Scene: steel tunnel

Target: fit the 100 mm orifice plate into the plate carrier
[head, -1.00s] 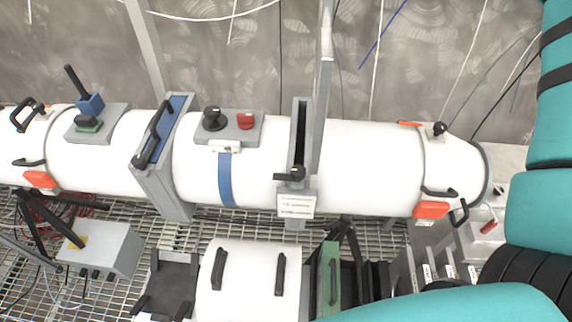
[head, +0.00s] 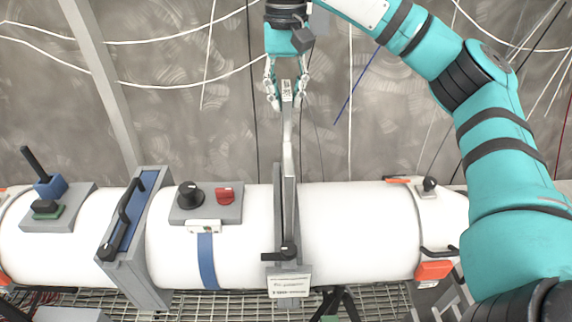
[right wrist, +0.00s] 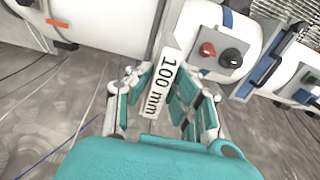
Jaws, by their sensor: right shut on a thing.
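My right gripper (head: 287,88) is shut on the tab of the orifice plate (head: 289,150), above the white pipe. In the right wrist view the tab's label (right wrist: 160,84) reads "100 mm" and sits between the fingers (right wrist: 160,105). The plate hangs upright and shows edge-on in the head view. Its lower part meets the grey plate carrier (head: 278,225), a narrow upright frame across the pipe. I cannot tell how deep the plate is in the carrier's slot. A black handle (head: 288,250) is on the carrier's front, above a white label. My left gripper is not in view.
The white pipe (head: 360,235) runs across the picture. Left of the carrier are a grey box with a black knob and red switch (head: 206,202) and a blue-grey gate frame (head: 135,235). Cables hang along the grey wall behind. My right arm covers the right side.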

